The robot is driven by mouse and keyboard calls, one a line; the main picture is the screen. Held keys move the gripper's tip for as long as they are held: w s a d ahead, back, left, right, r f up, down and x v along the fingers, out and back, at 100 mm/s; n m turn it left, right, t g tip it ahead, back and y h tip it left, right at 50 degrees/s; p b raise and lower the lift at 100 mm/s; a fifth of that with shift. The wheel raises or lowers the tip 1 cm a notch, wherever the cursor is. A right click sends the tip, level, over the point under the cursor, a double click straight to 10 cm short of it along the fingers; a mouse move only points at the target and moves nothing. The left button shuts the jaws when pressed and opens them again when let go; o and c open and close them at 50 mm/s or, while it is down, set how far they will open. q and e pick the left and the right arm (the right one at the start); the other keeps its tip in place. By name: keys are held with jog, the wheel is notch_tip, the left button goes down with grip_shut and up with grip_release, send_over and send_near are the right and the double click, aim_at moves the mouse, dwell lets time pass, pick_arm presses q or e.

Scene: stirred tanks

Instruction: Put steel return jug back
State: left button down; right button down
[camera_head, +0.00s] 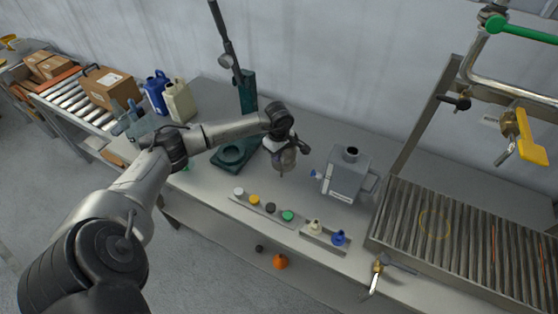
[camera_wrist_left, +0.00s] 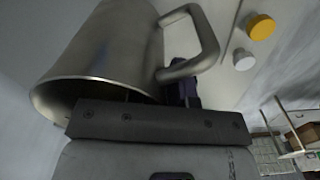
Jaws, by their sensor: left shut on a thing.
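The steel return jug (camera_head: 284,160) hangs below my left gripper (camera_head: 284,142), which is shut on it. In the left wrist view the jug (camera_wrist_left: 110,50) fills the upper left, with its open rim toward the lower left and its loop handle (camera_wrist_left: 208,40) on the right. The exact grip point is hidden behind the dark gripper bar in that view. In the head view the jug is over the bench, between the green stand and a grey box-shaped can. My right gripper is not in view.
The green stand (camera_head: 248,95) rises left of the jug. The grey can (camera_head: 348,173) stands to its right. A strip of coloured caps (camera_head: 262,206) lies in front. A slatted drain rack (camera_head: 460,235) is at the right. Blue and cream canisters (camera_head: 179,100) stand at the back left.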

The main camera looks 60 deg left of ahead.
pick_arm(q)
jog(key=shift+f, duration=1.75)
jog(key=c, duration=1)
grip_release()
jog(key=shift+f, duration=0.15)
